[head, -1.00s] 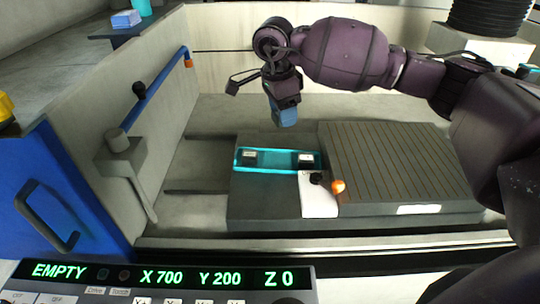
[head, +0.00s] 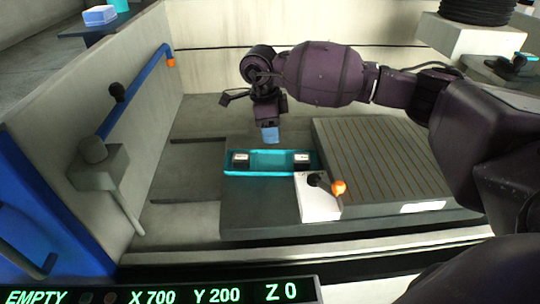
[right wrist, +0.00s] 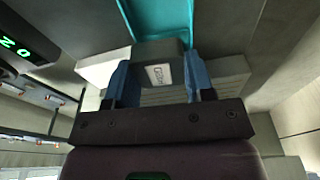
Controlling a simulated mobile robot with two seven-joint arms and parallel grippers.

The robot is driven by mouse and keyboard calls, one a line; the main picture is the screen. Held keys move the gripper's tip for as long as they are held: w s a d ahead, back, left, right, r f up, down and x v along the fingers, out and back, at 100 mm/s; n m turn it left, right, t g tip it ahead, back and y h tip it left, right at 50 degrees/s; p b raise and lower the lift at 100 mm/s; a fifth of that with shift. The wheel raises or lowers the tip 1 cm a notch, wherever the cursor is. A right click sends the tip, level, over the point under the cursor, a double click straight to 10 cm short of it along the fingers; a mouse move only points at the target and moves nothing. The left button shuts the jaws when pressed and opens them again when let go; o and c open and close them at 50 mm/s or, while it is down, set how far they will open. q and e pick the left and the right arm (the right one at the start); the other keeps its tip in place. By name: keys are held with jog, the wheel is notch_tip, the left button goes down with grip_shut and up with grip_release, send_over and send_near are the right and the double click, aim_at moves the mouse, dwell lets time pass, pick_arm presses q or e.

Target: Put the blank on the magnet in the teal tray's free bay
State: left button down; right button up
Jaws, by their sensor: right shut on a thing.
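The teal tray (head: 270,169) lies on the dark machine bed, with one dark, white-labelled block (head: 240,160) at its left end and another (head: 301,158) at its right end. The bay between them is empty. My right gripper (head: 270,134) is just above and behind this bay. In the right wrist view its blue fingers are shut on a grey blank with a white label (right wrist: 160,74); the fingers hide the blank in the head view. The tray shows there too (right wrist: 162,15). The ribbed magnet plate (head: 385,165), right of the tray, is bare. My left gripper is not in view.
A white switch block (head: 318,204) with an orange-tipped lever (head: 338,187) stands at the magnet's front left corner, close to the tray. A blue rail (head: 135,88) runs along the left wall. A control panel (head: 160,295) crosses the front, reading EMPTY.

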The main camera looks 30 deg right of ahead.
aim_at(273, 163)
notch_tip(273, 163, down, 3)
jog(key=shift+r, duration=0.2)
jog(key=shift+f, duration=0.6)
notch_tip(273, 163, down, 5)
jog(key=shift+r+b, duration=0.1)
jog(key=shift+b, duration=0.4)
jog(key=shift+f, duration=0.2)
jog(key=o, duration=0.9)
jog(key=shift+c, duration=0.2)
jog(key=shift+r, duration=0.15)
